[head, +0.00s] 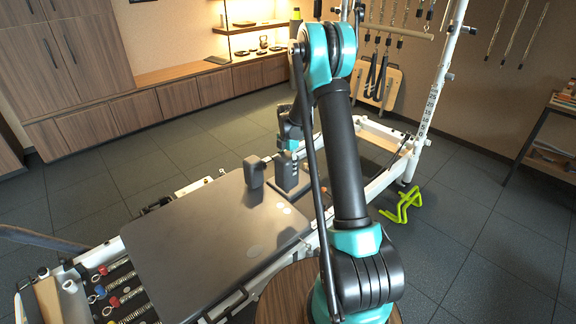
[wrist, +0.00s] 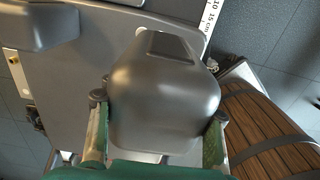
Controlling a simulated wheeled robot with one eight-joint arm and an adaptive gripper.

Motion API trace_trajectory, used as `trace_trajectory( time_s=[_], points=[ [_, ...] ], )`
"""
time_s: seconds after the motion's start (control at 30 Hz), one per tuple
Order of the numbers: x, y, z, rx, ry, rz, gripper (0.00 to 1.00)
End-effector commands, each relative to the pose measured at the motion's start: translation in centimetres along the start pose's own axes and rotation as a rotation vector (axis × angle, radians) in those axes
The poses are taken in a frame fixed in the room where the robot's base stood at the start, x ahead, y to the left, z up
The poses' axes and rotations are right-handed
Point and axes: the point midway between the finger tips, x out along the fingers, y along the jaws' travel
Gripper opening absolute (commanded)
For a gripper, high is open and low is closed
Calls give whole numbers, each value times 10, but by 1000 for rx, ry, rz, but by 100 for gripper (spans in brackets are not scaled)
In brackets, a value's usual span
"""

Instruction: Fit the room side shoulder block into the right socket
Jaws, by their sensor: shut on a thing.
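My gripper (wrist: 156,112) is shut on a grey, rounded shoulder block (wrist: 165,85), with one green finger on each side of it. In the head view the held block (head: 287,165) is at the far end of the grey carriage (head: 205,225), partly behind my arm. A second shoulder block (head: 252,172) stands upright to its left; it also shows at the upper left of the wrist view (wrist: 40,24). The right socket is hidden, and I cannot tell whether the held block's lower end is in it.
White frame rails (head: 375,185) run along the reformer, with springs (head: 125,297) at the near end. A round wooden piece (head: 277,295) stands beside the near rail. A lime-green hurdle (head: 402,206) lies on the floor to the right. The carriage top in front of the blocks is clear.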

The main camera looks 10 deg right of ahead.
Motion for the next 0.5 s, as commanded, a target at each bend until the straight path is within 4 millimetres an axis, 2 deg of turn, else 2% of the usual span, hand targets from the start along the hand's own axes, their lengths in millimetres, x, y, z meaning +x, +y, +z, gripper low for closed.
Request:
trace_trajectory(
  time_s=[0.5],
  points=[
    [42, 0, 0, 1, 0, 0, 0]
  ],
)
